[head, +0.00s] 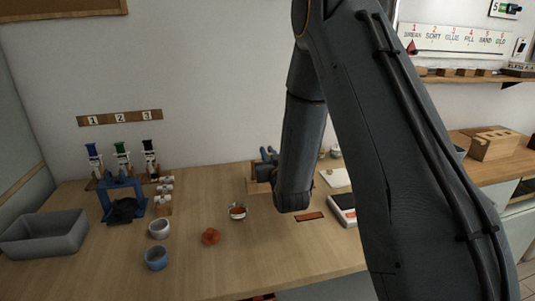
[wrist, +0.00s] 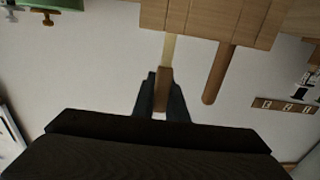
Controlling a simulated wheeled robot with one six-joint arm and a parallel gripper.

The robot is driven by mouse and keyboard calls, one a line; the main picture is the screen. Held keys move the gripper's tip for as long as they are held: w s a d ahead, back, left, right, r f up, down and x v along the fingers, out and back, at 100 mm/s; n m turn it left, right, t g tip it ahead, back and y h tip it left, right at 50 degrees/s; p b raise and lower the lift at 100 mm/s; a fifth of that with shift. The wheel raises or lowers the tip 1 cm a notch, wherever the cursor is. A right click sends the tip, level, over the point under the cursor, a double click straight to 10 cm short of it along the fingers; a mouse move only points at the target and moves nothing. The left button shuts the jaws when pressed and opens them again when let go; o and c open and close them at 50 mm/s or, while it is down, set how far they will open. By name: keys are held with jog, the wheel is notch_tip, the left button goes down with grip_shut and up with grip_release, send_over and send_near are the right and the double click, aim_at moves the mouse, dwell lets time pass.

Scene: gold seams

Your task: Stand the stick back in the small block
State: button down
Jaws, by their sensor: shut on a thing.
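In the wrist view, which looks upside down, my gripper (wrist: 161,98) is shut on a stick (wrist: 163,76) with a brown grip and a paler, thin length. The pale length runs to the edge of a light wooden block (wrist: 205,15). I cannot tell whether its end is inside the block or only in front of it. A second, brown stick (wrist: 219,72) juts from the block beside the held one, apart from my fingers. In the head view, the wooden block (head: 258,187) is partly hidden by my arm, and the held stick cannot be made out.
A grey bin (head: 45,233), a blue stand (head: 121,200), small cups (head: 160,228), a red-brown piece (head: 211,237) and a bowl (head: 237,211) stand left of my arm. A white device (head: 343,208) is at right. The front left tabletop is mostly clear.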

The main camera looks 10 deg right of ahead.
jog(key=shift+f, duration=0.25)
dwell(0.5)
jog(key=c, duration=1.7)
grip_release()
jog(key=shift+s, duration=2.5)
jog(key=shift+s+b, duration=0.4)
jog(key=shift+s, duration=3.5)
